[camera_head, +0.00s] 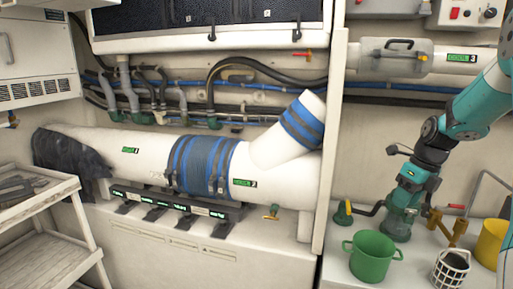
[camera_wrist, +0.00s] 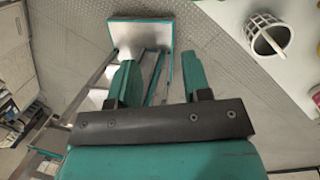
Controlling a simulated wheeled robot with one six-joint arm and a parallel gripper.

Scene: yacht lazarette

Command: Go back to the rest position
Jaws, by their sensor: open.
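My gripper (camera_wrist: 160,88) is open in the wrist view. Its two teal fingers stand apart and nothing is between them. The fingers show against the floor, clear of the white basket. In the head view my teal arm comes in from the right edge over the counter. I cannot make out the fingertips there.
A shelf cart (camera_head: 45,262) stands left. Grey floor (camera_wrist: 225,75) is open.

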